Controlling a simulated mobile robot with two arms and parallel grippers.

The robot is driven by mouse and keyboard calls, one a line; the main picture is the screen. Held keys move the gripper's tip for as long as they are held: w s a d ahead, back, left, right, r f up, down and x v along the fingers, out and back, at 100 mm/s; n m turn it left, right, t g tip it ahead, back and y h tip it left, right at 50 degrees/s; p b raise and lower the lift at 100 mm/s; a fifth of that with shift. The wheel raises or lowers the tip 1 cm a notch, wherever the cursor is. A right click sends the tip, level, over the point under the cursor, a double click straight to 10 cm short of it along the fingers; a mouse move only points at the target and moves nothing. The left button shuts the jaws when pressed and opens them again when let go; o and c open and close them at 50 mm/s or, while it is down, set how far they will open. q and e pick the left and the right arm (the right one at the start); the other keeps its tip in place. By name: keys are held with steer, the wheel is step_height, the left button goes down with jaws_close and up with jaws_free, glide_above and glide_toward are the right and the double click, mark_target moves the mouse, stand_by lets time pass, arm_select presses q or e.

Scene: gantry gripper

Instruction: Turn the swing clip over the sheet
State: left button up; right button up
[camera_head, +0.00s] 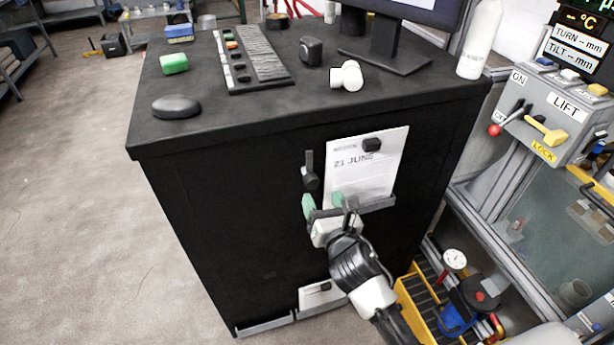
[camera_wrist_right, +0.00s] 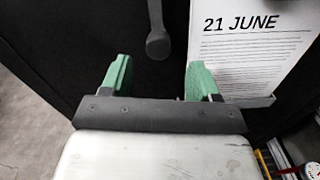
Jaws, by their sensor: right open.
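The sheet (camera_head: 362,165), headed "21 JUNE", stands upright against the front of the black cabinet, its lower edge in a narrow ledge. It also shows in the right wrist view (camera_wrist_right: 255,50). The swing clip (camera_head: 310,172) is a dark lever with a rounded end, hanging on the cabinet face to the left of the sheet, apart from it. In the right wrist view the clip (camera_wrist_right: 158,40) hangs ahead of my fingers, between them in the picture. My right gripper (camera_head: 323,203) is open and empty, its green fingers just below the clip. My left gripper is not in view.
The ledge (camera_head: 378,203) runs under the sheet. A second small sheet (camera_head: 318,294) is low on the cabinet (camera_head: 220,210). A lift control box (camera_head: 555,118) and yellow crate (camera_head: 412,303) stand at the right.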

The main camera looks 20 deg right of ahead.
mark_target(313, 184)
steer(key=w, duration=0.8)
steer(key=shift+w+a+p, duration=0.25)
steer(key=shift+w+p, duration=0.05)
steer(key=shift+p, duration=0.05)
jaws_close()
